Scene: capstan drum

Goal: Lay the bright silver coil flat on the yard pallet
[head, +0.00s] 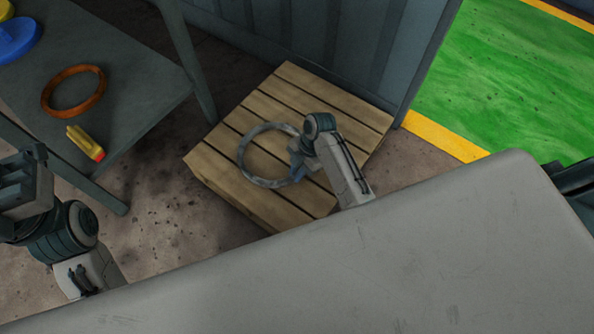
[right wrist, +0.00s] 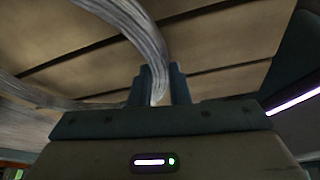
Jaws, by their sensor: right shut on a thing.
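The bright silver coil (head: 243,160) is a grey ring over the middle of the wooden yard pallet (head: 340,102). It looks about level with the slats; I cannot tell whether it rests on them or is just above. My right gripper (head: 298,168) is shut on the right side of its rim. In the right wrist view the coil (right wrist: 150,42) runs down between the two fingers (right wrist: 162,85), with the slats behind it. My left gripper (head: 22,190) is at the left edge, away from the pallet, and its jaw opening cannot be made out.
A grey table (head: 130,95) at upper left bears an orange-brown ring (head: 73,108), a yellow tool with a red end (head: 86,143) and a blue disc (head: 14,40). A ribbed wall (head: 335,40) stands behind the pallet. Green floor (head: 510,80) with a yellow border lies right.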

